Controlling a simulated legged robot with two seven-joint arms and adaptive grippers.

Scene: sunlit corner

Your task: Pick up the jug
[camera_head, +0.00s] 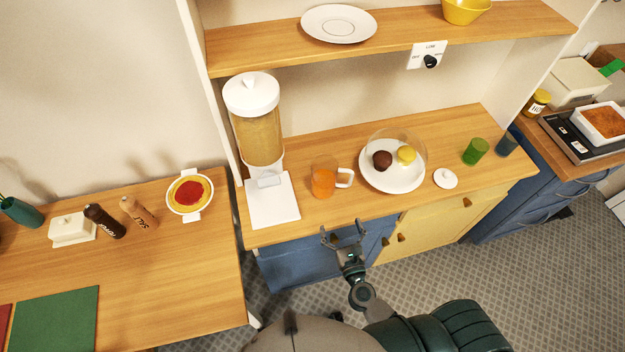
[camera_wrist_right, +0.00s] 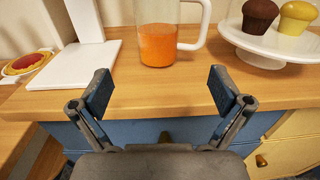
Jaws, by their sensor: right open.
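The jug (camera_head: 324,180) is clear, holds orange liquid, and has a white handle on its right side. It stands upright on the wooden counter (camera_head: 430,152), right of the dispenser's white base. In the right wrist view the jug (camera_wrist_right: 158,42) is ahead, between the fingers but beyond them; its top is cut off. My right gripper (camera_head: 343,231) is open and empty, in front of the counter edge and short of the jug. Its two fingers also show in the right wrist view (camera_wrist_right: 160,95). My left gripper is not in view.
A cereal dispenser (camera_head: 258,135) stands left of the jug on a white base (camera_head: 272,200). A white plate (camera_head: 391,181) with two muffins under a clear dome stands close on the right. A shelf (camera_head: 400,35) runs above. The counter front by the jug is clear.

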